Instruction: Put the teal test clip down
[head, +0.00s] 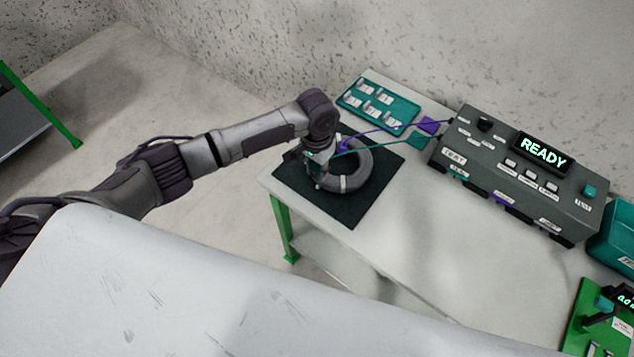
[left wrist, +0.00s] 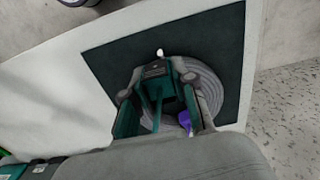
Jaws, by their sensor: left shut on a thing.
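My left gripper (head: 318,172) is over the left side of a grey coiled cable (head: 358,178) lying on a dark mat (head: 383,153). In the left wrist view the left gripper (left wrist: 158,82) is shut on the teal test clip (left wrist: 156,88), which hangs over the coil (left wrist: 211,82). The clip is mostly hidden by the gripper in the head view. A teal lead runs from it to the grey tester (head: 500,170). A purple clip (head: 344,146) with a purple lead is at the coil; it also shows in the left wrist view (left wrist: 185,121). I cannot tell whether the teal clip touches the coil.
The tester's screen reads READY. A teal board (head: 378,103) with white labels is behind the mat. A teal bin (head: 612,240) stands at the right. The table front is clear.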

